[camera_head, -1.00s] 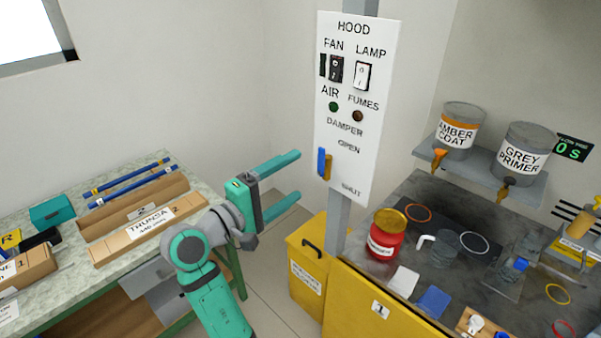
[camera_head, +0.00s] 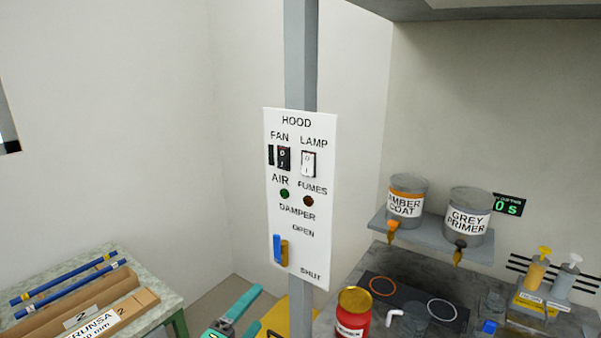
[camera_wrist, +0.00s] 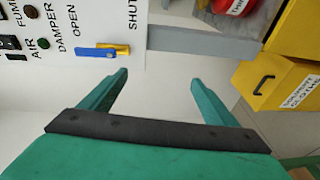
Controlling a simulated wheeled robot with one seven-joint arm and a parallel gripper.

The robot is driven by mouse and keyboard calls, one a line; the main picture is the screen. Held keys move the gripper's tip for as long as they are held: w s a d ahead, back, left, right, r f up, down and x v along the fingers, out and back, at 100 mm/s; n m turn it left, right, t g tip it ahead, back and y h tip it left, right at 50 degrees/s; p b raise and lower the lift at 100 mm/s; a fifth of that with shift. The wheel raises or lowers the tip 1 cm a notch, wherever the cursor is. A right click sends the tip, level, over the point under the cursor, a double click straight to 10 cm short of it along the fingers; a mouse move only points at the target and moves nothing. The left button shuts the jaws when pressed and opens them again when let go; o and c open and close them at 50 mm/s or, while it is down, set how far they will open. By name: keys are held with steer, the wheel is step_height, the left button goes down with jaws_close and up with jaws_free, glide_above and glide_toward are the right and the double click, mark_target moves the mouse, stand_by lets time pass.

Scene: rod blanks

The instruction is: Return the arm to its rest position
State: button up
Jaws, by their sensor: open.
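My gripper (camera_wrist: 158,84) is open and empty, its two green fingers apart in the wrist view. In the head view only a part of my gripper (camera_head: 238,312) shows at the bottom edge, below the hood panel; the rest of the arm is out of frame. The white hood panel (camera_head: 300,180) stands on a grey post, with fan and lamp switches and a damper lever (camera_head: 281,250). In the wrist view the lever (camera_wrist: 103,51) lies beyond the fingertips, apart from them.
A green-legged bench (camera_head: 150,285) with blue rods and a cardboard box stands at left. At right a dark worktop (camera_head: 345,290) holds a red can (camera_head: 353,318). A shelf above carries two paint cans (camera_head: 406,200). A yellow bin (camera_wrist: 272,80) stands near my gripper.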

steer(key=s+d+f+m+g+y, duration=0.1)
steer(key=s+d+f+y, duration=0.15)
steer(key=s+f, duration=0.8)
steer(key=s+d+f+m+y, duration=0.2)
steer(key=s+f+y, duration=0.35)
steer(key=f, duration=0.75)
steer(key=s+d+r+m, duration=0.1)
steer(key=s+d+m, duration=0.1)
steer(key=s, duration=0.6)
steer(key=s+d+r+m, duration=0.1)
steer(key=s+d+m, duration=0.2)
steer(key=s, duration=0.6)
steer(key=s+d+r+m+h, duration=0.1)
steer(key=s+d+m, duration=0.1)
steer(key=s+m, duration=0.3)
steer(key=s, duration=0.4)
steer(key=shift+d+r+t, duration=0.2)
steer(key=shift+r+t, duration=0.1)
steer(key=shift+r, duration=0.1)
